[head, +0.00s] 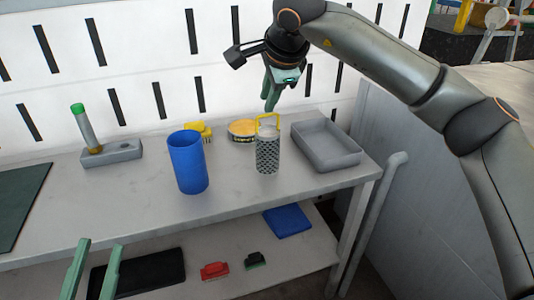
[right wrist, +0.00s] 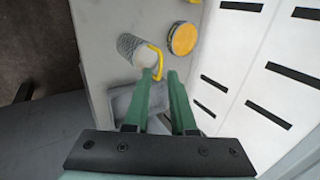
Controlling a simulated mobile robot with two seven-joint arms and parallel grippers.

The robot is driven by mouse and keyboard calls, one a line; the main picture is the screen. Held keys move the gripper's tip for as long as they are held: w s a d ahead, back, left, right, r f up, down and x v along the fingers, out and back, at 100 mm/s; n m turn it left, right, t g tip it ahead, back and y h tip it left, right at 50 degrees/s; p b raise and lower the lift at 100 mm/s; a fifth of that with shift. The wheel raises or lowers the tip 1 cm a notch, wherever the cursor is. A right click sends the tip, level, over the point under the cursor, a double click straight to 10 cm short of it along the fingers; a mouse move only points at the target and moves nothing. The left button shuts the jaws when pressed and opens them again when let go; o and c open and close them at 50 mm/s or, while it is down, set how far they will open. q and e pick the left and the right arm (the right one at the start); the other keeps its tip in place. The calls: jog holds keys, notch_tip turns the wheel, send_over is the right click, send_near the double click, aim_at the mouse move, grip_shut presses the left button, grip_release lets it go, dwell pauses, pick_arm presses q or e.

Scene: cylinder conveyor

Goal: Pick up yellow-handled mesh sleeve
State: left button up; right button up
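The mesh sleeve (head: 267,158) is a grey perforated cylinder with a yellow loop handle (head: 268,117). It stands upright on the grey shelf top, between the blue cup and the grey tray. My right gripper (head: 269,104) points down just above the handle. In the right wrist view the sleeve (right wrist: 129,44) lies beyond the fingertips, and its yellow handle (right wrist: 158,58) is close to the left fingertip of my right gripper (right wrist: 161,73). My left gripper (head: 101,244) is open and empty at the lower left.
A blue cup (head: 188,165), a yellow brush (head: 205,131), a round yellow-topped tin (head: 242,130) and an empty grey tray (head: 325,147) stand around the sleeve. A green-capped tube (head: 84,122) stands in a grey block. A slotted white wall (head: 140,50) rises behind.

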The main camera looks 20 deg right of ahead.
aim_at(264, 115)
jog(key=x, duration=0.4)
jog(key=b+x, duration=0.1)
jog(key=x, duration=0.2)
jog(key=shift+w+d+f, duration=0.2)
jog(key=shift+w+f, duration=0.05)
jog(key=shift+f, duration=0.05)
jog(key=shift+w+f+b, duration=0.25)
jog(key=shift+b, duration=0.05)
pick_arm(q)
jog(key=s+r+m+h, duration=0.4)
jog(key=r+h, duration=0.1)
jog(key=shift+s+d, duration=0.2)
jog(key=shift+d, duration=0.15)
jog(key=shift+r, duration=0.1)
pick_arm(e)
grip_shut()
jog(key=shift+r, duration=0.1)
